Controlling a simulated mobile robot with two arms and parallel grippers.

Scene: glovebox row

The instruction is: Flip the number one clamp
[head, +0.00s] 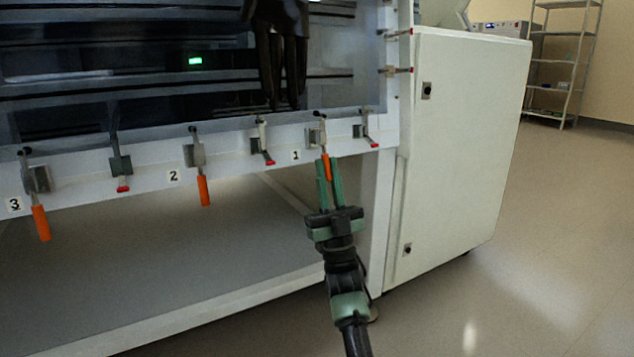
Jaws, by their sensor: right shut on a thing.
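The number one clamp (316,137) is on the white lower rail of the glovebox, just right of the label "1" (295,156). Its orange handle (326,166) hangs down. My right gripper (328,171) reaches up from below, with its green fingers on either side of the orange handle and shut on it. The lower part of the handle is partly hidden by the fingers. My left gripper is not in view.
The number two clamp's orange handle (204,190) and the number three clamp's orange handle (41,222) hang down further left. Small red-tipped clamps (262,146) sit between them. A white cabinet (460,150) stands close on the right. Open floor (540,260) lies beyond it.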

